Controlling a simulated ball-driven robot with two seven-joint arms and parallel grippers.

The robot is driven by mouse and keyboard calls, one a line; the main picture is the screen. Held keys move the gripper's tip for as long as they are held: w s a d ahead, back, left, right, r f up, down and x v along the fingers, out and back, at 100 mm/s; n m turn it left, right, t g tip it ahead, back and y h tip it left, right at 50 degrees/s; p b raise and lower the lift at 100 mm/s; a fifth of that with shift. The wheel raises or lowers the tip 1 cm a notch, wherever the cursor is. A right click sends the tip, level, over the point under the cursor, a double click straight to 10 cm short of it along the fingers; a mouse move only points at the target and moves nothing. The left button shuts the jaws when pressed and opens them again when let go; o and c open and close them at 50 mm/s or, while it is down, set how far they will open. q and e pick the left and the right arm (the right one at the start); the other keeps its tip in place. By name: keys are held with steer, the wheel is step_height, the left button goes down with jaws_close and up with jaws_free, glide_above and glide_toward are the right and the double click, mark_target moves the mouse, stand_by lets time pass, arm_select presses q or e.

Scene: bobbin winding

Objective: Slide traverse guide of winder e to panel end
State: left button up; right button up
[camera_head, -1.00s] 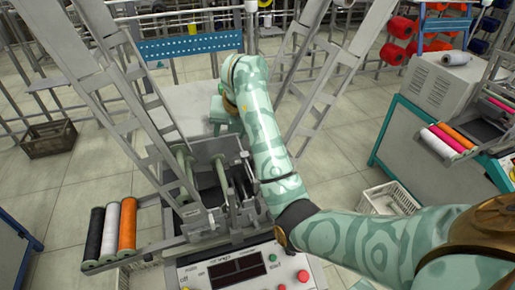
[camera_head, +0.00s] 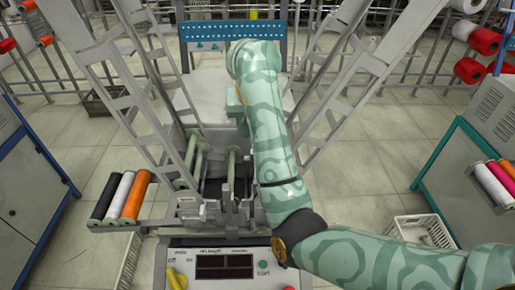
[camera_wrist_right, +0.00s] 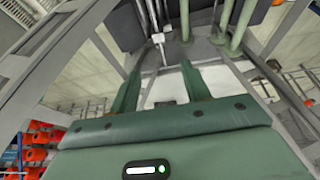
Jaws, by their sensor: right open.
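The winder stands in the middle of the head view, its control panel (camera_head: 225,266) at the near end. Behind the panel is a grey mechanism (camera_head: 215,210) with pale green rollers (camera_head: 197,160). I cannot clearly pick out the traverse guide in the head view; my right forearm covers part of the machine's right side. My right gripper (camera_wrist_right: 160,72) is open in the right wrist view, with nothing between its two green fingers. Ahead of it are a thin white rod with a small block (camera_wrist_right: 158,40) and green rollers (camera_wrist_right: 232,25), apart from the fingers. My left gripper is out of view.
Slanted grey frame legs (camera_head: 110,80) rise on both sides of the winder. Black, white and orange bobbins (camera_head: 120,196) lie at its left.

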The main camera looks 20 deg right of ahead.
steer(key=b+x, duration=0.7)
steer(key=x, duration=0.9)
steer(key=shift+d+f, duration=0.2)
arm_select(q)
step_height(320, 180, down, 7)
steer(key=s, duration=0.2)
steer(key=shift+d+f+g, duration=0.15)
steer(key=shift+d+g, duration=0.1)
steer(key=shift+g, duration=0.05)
